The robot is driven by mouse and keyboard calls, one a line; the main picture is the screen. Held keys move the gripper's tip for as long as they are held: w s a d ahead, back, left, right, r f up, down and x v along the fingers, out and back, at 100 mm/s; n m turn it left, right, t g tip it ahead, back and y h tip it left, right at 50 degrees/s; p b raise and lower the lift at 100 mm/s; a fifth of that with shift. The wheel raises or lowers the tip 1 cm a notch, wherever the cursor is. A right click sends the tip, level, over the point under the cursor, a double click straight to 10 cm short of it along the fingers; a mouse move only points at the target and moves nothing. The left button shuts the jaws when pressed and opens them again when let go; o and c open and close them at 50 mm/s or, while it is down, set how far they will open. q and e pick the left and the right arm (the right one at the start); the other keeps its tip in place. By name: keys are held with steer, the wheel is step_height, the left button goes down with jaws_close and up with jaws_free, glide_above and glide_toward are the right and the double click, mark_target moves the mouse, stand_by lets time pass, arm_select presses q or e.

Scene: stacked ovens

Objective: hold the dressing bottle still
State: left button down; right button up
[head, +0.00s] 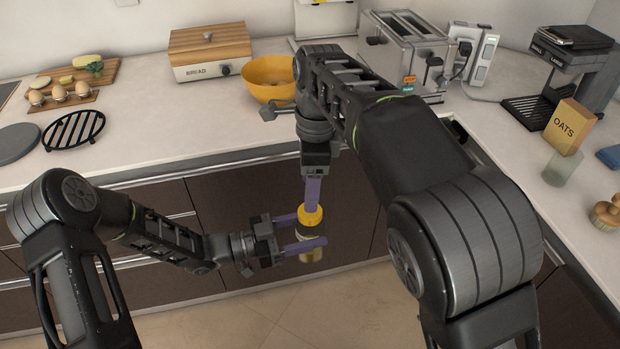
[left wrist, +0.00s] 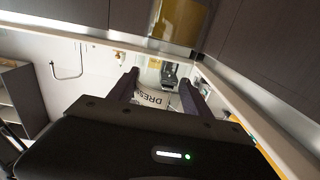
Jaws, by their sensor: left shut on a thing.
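The dressing bottle shows in the head view with its yellow cap (head: 310,215) up, in front of the dark cabinet fronts and below the counter top. My left gripper (head: 307,232) is shut on the bottle's body, with one purple finger on either side.
The counter edge runs behind both grippers. On the counter stand a yellow bowl (head: 268,78), a bread box (head: 210,52), a toaster (head: 405,50), an oats box (head: 567,127) and a glass (head: 562,167). A black trivet (head: 73,130) lies at left. The floor (head: 270,318) below is clear.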

steer(key=n, duration=0.5)
steer(key=shift+r, duration=0.2)
steer(key=n, duration=0.3)
steer(key=shift+s+a+r, duration=0.1)
steer(key=shift+r, duration=0.05)
steer(key=n, duration=0.5)
steer(key=shift+r, duration=0.15)
steer(key=n, duration=0.5)
steer(key=shift+r, duration=0.15)
steer(key=n, duration=0.5)
steer(key=shift+s+a+r+n+h, duration=0.1)
steer(key=shift+n+h, duration=0.2)
steer(key=shift+n, duration=1.2)
steer(key=n, duration=0.4)
steer(key=shift+d, duration=0.2)
steer(key=n, duration=0.3)
steer(key=shift+n, duration=0.4)
